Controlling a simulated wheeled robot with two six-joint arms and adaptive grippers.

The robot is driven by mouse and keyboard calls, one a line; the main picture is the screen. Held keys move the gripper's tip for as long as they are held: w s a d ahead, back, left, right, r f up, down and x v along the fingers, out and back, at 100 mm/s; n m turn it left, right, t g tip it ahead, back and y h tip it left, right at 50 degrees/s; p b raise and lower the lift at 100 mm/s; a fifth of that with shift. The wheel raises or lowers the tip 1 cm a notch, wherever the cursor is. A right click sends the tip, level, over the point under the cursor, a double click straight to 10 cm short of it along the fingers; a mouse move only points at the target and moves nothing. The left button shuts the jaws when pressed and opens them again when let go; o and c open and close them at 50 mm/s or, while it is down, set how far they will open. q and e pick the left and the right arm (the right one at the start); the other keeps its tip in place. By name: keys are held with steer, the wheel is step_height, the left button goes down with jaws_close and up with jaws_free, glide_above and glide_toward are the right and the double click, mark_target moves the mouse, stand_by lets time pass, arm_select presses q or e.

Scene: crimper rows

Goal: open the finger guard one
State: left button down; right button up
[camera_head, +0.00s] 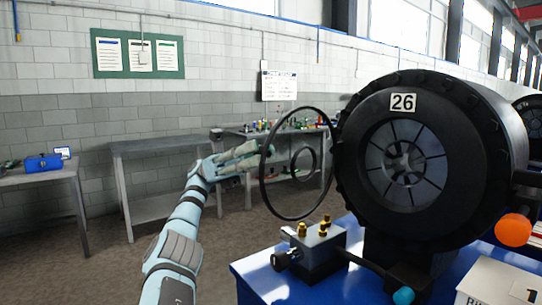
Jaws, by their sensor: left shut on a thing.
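The finger guard (262,183) is a large thin black ring with a smaller ring inside it. It stands upright, swung out to the left of the black crimper head (352,150) marked 26, and the head's face with its segmented dies (405,163) is uncovered. My left gripper (258,152) reaches in from the left, shut on the guard's left rim. The exact finger contact is small and hard to make out. My right gripper is out of view.
A valve block (322,243) with brass fittings and a black knob sits on the blue bench (262,275) below the guard. An orange ball knob (513,230) and a teal knob (403,296) are near the crimper. Grey tables (160,145) stand behind; the floor at left is clear.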

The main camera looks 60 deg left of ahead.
arm_select(q)
steer(key=c, duration=1.4)
jaws_free()
steer(key=shift+f, duration=0.1)
